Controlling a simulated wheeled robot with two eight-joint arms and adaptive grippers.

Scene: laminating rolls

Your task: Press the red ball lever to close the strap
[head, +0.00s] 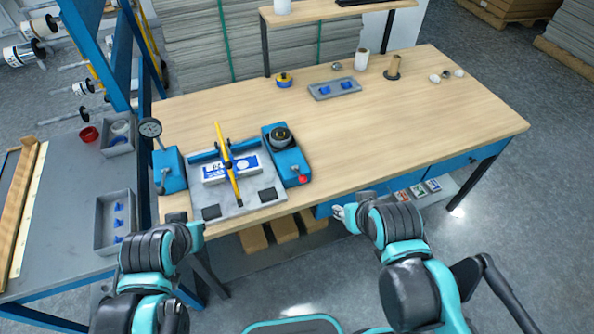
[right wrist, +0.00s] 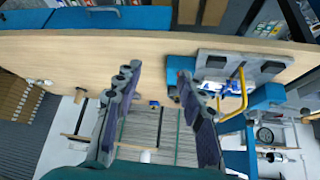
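The strapping fixture is a grey plate (head: 262,180) on the wooden table, holding a white and blue pack (head: 219,173) under a yellow strap arm (head: 226,155). A blue unit (head: 287,158) with a black round top stands at its right. The red ball (head: 303,179) sits at this unit's front corner. In the right wrist view the yellow arm (right wrist: 240,88) and plate (right wrist: 240,68) appear at the right. My right gripper (right wrist: 155,85) is open and empty, in front of the table edge and right of the ball. My left gripper (head: 186,222) is near the table's front left corner; its fingers are unclear.
A grey tray with blue parts (head: 335,89), a yellow tape roll (head: 284,80) and a brown spool (head: 393,68) stand farther back. A blue block with a dial (head: 168,168) stands left of the plate. The table's right half is mostly clear.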

